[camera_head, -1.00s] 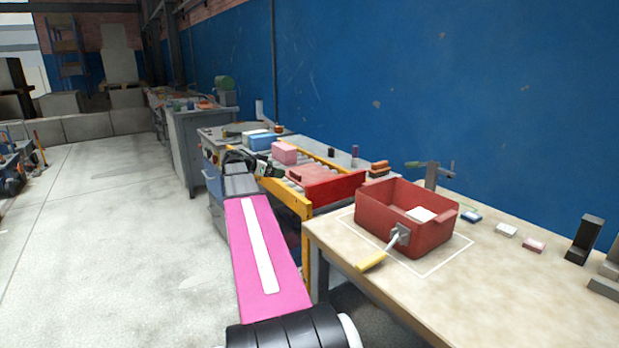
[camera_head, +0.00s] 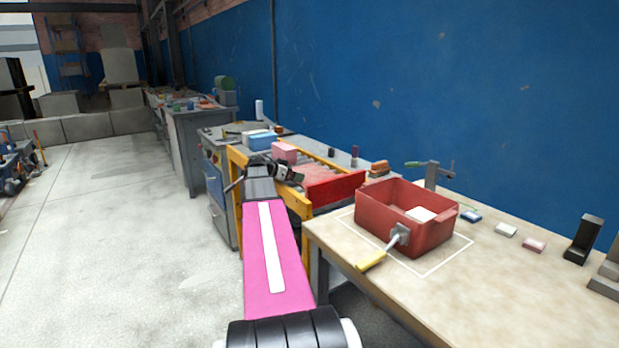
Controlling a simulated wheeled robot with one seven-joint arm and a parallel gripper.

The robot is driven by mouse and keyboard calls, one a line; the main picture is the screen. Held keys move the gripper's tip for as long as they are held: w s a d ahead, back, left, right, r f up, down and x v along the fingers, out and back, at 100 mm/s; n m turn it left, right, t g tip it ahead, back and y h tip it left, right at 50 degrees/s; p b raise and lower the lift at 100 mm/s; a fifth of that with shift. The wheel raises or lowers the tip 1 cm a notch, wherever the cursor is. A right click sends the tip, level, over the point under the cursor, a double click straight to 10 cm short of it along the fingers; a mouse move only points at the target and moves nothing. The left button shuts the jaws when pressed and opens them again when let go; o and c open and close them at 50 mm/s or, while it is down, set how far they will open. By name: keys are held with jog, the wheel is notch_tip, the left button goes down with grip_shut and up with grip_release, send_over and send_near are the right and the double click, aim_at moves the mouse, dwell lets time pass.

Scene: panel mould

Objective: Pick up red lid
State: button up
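The lid's handle is not visible behind the gripper.
A red box (camera_head: 385,222) holding a white item stands on the workbench (camera_head: 450,310), with a yellow-handled tool against its front. A pink block (camera_head: 284,152) and a blue one (camera_head: 262,141) sit behind my gripper. The yellow conveyor frame (camera_head: 236,165) is close to my arm.

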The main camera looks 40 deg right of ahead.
jog(key=c, duration=0.8)
